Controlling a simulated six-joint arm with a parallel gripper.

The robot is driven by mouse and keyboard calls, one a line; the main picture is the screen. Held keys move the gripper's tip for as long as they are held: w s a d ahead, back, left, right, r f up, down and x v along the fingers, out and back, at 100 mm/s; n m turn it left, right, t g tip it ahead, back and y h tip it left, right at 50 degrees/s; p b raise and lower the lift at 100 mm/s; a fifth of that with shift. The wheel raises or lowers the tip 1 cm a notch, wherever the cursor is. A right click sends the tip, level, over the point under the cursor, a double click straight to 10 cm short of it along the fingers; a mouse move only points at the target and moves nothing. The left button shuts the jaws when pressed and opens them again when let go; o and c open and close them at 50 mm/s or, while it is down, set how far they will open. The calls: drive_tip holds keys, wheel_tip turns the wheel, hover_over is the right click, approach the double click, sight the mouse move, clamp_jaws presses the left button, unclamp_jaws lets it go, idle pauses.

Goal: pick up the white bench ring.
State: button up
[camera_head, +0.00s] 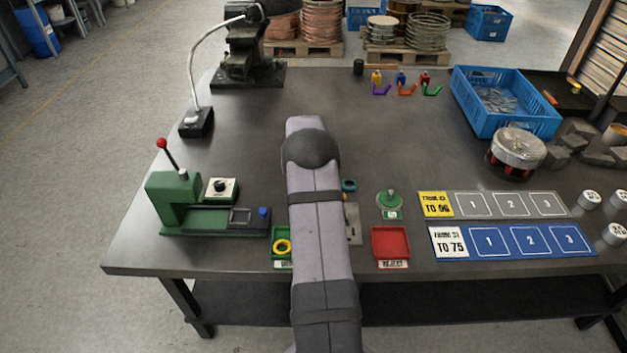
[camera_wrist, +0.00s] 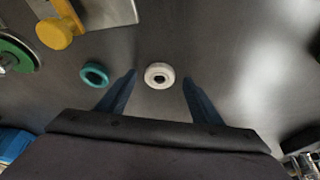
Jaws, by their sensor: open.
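The white bench ring (camera_wrist: 159,75) lies flat on the dark table in the wrist view, with a dark hole in its middle. My gripper (camera_wrist: 160,78) is open, with one finger to the left of the ring and one to the right in the picture. The ring shows in the gap between the fingertips, and neither finger appears to touch it. I cannot tell the height of the fingers above the table. In the head view my own arm hides the white ring and the gripper.
A teal ring (camera_wrist: 95,75) lies just left of the left finger; it also shows in the head view (camera_head: 349,185). A metal plate with a yellow knob (camera_wrist: 55,34) and a green disc (camera_wrist: 14,56) are farther left. A red tray (camera_head: 391,243) and green press (camera_head: 174,203) flank my arm.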

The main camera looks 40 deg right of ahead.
drive_tip(key=shift+d+f, duration=0.1)
drive_tip(key=shift+f, duration=0.1)
drive_tip(key=c, duration=1.2)
drive_tip(key=shift+c, duration=0.2)
drive_tip(key=shift+r, duration=0.1)
wheel_tip(320, 180, up, 10)
drive_tip(key=b, duration=0.2)
